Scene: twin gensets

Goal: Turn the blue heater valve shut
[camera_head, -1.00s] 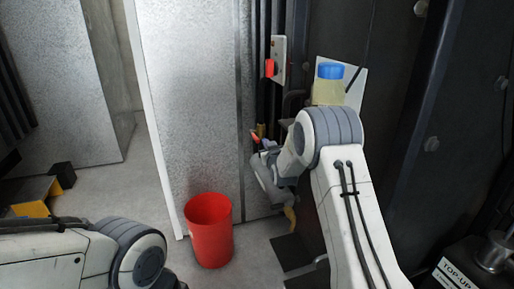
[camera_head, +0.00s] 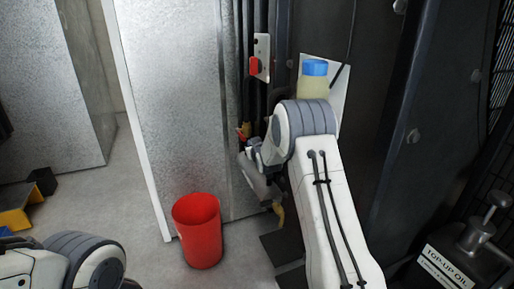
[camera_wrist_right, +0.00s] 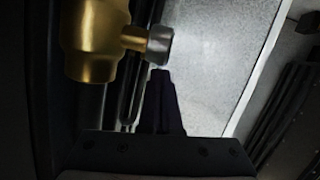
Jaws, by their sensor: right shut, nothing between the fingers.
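In the right wrist view a brass valve body (camera_wrist_right: 95,40) with a short side stem ends in a grey round knob (camera_wrist_right: 160,45). I see no blue handle on it. My right gripper (camera_wrist_right: 160,78) is shut and empty, its dark fingers just below the knob in the picture; I cannot tell whether they touch it. In the head view the right arm reaches to the narrow gap beside the metal panel, and its wrist (camera_head: 262,180) hides most of the valve area. My left arm shows at the lower left; its gripper is out of view.
A blue-capped jar (camera_head: 314,80) stands behind my right arm. A red switch handle (camera_head: 254,66) is on a plate above. A red bucket (camera_head: 198,232) stands on the floor by the metal panel (camera_head: 175,100). A top-up oil container (camera_head: 450,265) is at lower right.

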